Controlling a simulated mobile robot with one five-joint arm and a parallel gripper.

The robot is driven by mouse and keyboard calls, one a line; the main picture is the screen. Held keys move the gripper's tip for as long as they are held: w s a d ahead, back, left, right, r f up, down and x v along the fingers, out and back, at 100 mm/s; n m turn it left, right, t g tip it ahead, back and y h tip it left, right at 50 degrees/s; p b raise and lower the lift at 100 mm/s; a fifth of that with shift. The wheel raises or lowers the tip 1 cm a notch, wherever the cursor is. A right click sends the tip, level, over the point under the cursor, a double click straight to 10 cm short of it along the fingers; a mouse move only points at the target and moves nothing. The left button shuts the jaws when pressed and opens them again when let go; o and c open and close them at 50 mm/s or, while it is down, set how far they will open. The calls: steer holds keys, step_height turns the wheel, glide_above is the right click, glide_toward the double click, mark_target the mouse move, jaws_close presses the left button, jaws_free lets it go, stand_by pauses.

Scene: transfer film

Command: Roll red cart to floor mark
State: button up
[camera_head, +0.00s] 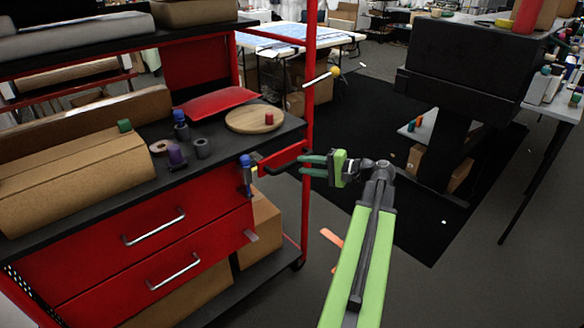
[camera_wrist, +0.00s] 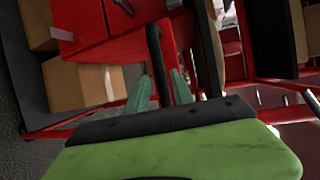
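The red cart (camera_head: 110,248) stands at the left, with two drawers, a black top and red posts. Its black handle bar (camera_head: 282,166) sticks out at the right end on a red bracket. My gripper (camera_head: 306,166) has its two green fingers on either side of this bar, near the red post. In the wrist view the handle bar (camera_wrist: 158,60) runs between the fingers (camera_wrist: 163,88), which look close against it. An orange strip (camera_head: 331,237) lies on the grey floor, partly behind my arm; I cannot tell whether it is the floor mark.
Cardboard boxes, small bottles and a round wooden board (camera_head: 254,119) sit on the cart. A black mat (camera_head: 400,222) covers floor to the right, with a dark stand (camera_head: 463,65) on it. A grey table (camera_head: 560,106) is at the far right. Grey floor is open in front.

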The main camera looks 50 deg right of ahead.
mark_target(296, 164)
steer(key=x, duration=0.5)
steer(key=shift+w+f+b, duration=0.1)
steer(key=shift+w+b, duration=0.05)
steer(key=shift+b, duration=0.15)
jaws_close()
stand_by(1.0)
